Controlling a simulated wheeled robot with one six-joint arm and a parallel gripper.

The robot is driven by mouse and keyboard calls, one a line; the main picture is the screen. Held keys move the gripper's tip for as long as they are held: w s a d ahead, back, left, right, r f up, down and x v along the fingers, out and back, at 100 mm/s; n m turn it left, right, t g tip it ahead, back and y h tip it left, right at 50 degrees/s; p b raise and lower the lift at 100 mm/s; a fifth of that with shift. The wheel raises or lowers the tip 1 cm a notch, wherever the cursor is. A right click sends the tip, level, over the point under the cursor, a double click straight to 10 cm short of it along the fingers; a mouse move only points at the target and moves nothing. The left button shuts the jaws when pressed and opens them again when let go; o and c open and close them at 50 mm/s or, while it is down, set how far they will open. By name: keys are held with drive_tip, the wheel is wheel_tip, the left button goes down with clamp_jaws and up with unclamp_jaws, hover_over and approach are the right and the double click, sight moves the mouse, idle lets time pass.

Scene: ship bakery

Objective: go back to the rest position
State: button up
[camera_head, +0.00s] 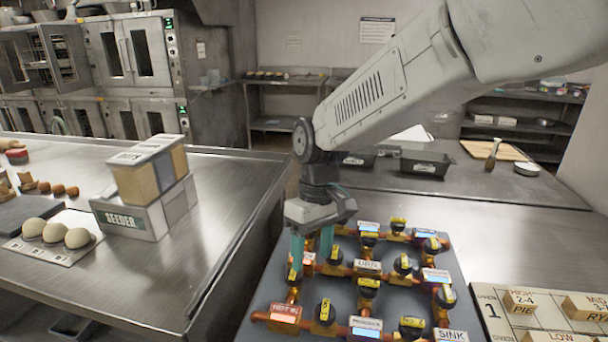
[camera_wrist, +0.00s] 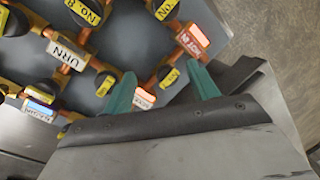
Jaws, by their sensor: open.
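My gripper (camera_head: 312,248) has green fingers and points down over the left side of a dark panel (camera_head: 262,300) of copper pipes, black valves and small labels. Whether a fingertip touches the valve I cannot tell. My arm reaches in from the upper right of the head view.
Left of the panel is a steel counter (camera_head: 130,285) with a boxed stack (camera_head: 150,195) and a tray of dough balls (camera_head: 60,240). A lettered board (camera_head: 540,310) lies to the right. Dark pans (camera_head: 425,165) stand behind.

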drive_tip(key=s+d+r+m+t, duration=0.2)
drive_tip(key=s+d+r+m, duration=0.2)
drive_tip(key=s+d, duration=0.6)
drive_tip(key=s+d+r+m+t, duration=0.2)
drive_tip(key=s+d+r+m, duration=0.2)
drive_tip(key=s+d, duration=0.6)
drive_tip(key=shift+s+d+m+h, duration=0.3)
drive_tip(key=shift+d+m, duration=0.2)
drive_tip(key=shift+d, duration=2.3)
